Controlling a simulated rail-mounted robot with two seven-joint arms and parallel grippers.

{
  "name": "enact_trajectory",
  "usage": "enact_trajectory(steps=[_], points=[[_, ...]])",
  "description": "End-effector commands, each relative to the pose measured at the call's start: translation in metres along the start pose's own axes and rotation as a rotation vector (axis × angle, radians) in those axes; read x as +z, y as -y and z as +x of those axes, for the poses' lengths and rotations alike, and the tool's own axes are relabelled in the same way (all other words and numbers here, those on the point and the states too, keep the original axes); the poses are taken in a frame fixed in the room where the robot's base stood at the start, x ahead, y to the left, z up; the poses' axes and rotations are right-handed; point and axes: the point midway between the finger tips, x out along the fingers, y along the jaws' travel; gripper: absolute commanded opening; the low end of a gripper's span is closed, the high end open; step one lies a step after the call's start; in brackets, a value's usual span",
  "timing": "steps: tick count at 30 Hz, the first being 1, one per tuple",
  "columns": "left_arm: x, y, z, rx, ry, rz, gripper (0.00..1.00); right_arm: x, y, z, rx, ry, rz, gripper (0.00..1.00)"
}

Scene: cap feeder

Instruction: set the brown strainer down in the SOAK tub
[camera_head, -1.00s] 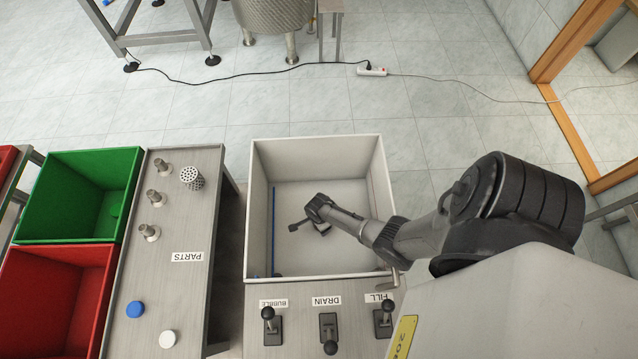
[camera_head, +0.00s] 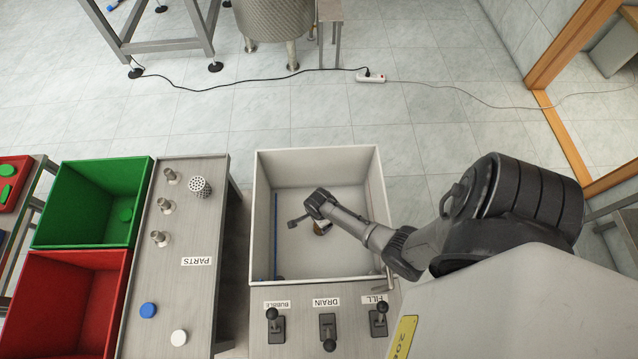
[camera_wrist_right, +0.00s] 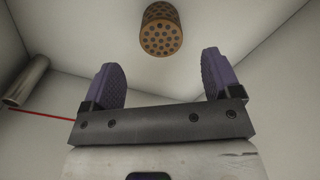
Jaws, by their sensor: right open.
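The brown strainer (camera_wrist_right: 160,32), a perforated cylinder, is inside the white tub. In the right wrist view it lies beyond and between the fingertips, apart from both. In the head view a small brownish part of it (camera_head: 322,229) shows below my right gripper, which hides the rest. The white tub (camera_head: 262,200) has no SOAK label in sight. My right gripper (camera_wrist_right: 164,82) is open and empty inside the tub, close to the strainer; it also shows in the head view (camera_head: 312,212). My left gripper is not in view.
Levers marked BUBBLE (camera_head: 273,325), DRAIN (camera_head: 328,328) and FILL (camera_head: 379,318) line the tub's near side. The PARTS bench (camera_head: 190,240) at left bears a pale strainer (camera_head: 200,186), metal pegs and two caps. Green (camera_head: 90,200) and red (camera_head: 70,295) bins stand farther left.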

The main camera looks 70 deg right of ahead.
Motion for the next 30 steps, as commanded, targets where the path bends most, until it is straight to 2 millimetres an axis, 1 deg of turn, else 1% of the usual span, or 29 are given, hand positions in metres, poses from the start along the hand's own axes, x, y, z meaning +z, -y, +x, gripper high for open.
enact_trajectory(steps=[1,7,8,11,14,15,17,18,20,21,23,24,27,30], points=[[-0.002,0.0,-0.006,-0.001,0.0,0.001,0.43,0.0,0.0,-0.009,-0.001,0.001,0.0,0.84],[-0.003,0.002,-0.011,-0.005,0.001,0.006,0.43,0.0,0.0,-0.024,-0.007,-0.002,-0.03,0.84],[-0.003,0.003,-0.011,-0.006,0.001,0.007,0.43,0.0,0.0,-0.027,-0.012,-0.005,-0.057,0.84],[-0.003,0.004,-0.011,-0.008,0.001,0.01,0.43,0.002,-0.003,-0.045,-0.04,-0.02,-0.226,0.84],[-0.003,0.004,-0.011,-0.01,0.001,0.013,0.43,0.009,-0.011,-0.076,-0.082,-0.045,-0.513,0.84],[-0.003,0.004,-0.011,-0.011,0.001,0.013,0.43,0.015,-0.017,-0.09,-0.099,-0.056,-0.648,0.84],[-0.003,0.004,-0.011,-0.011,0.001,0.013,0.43,0.023,-0.029,-0.114,-0.124,-0.073,-0.858,0.84],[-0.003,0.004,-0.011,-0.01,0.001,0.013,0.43,0.029,-0.037,-0.13,-0.141,-0.085,-0.997,0.84],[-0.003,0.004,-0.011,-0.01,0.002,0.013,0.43,0.039,-0.052,-0.155,-0.165,-0.103,-1.198,0.84],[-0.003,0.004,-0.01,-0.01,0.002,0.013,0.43,0.045,-0.062,-0.171,-0.181,-0.114,-1.327,0.84],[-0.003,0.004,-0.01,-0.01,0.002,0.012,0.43,0.053,-0.078,-0.195,-0.205,-0.129,-1.505,0.84],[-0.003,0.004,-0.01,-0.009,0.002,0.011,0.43,0.058,-0.089,-0.21,-0.22,-0.137,-1.616,0.84],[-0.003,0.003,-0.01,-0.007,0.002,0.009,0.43,0.068,-0.113,-0.243,-0.257,-0.159,-1.85,0.84],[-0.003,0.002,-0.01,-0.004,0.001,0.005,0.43,0.073,-0.132,-0.27,-0.289,-0.179,-2.024,0.84]])
